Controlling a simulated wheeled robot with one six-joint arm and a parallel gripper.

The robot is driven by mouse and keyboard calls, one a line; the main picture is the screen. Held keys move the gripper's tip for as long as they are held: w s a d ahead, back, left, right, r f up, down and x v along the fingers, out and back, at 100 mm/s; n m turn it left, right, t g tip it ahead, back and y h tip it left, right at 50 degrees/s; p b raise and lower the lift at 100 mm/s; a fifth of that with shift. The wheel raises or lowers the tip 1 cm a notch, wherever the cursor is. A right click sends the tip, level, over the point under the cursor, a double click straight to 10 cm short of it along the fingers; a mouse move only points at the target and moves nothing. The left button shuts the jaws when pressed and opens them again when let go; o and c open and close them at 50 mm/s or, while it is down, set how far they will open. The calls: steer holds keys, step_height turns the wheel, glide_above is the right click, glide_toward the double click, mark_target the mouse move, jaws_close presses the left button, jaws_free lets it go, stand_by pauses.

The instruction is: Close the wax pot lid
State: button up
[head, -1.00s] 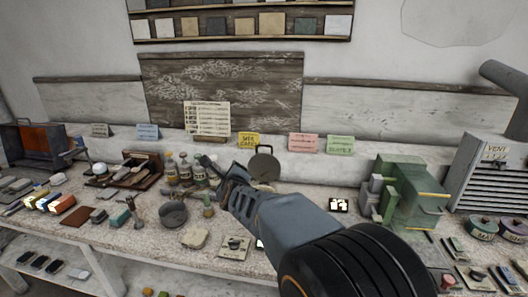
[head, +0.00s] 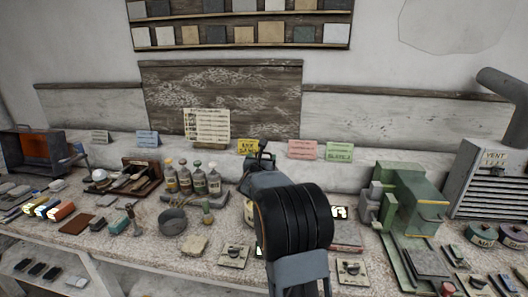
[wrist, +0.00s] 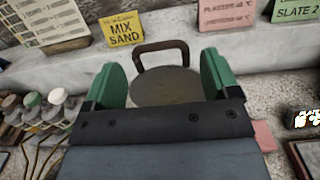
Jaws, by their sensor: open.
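The wax pot lid (wrist: 168,89) is a grey-brown round plate standing raised, with a brown loop handle (wrist: 161,52) at its top in the wrist view. My gripper (wrist: 161,76) is open, its green fingers apart to the left and right of the lid. The fingers frame the lid in the picture; I cannot tell whether they touch it.
Several bottles (head: 198,180) and an open grey pan (head: 173,220) stand to the left. A green machine (head: 405,200) stands to the right. Behind is a ledge with a yellow card (head: 248,146) and pink and green cards.

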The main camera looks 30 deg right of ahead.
mark_target(264, 153)
steer(key=shift+p+x, duration=0.55)
steer(key=shift+x, duration=1.95)
steer(key=shift+c, duration=0.4)
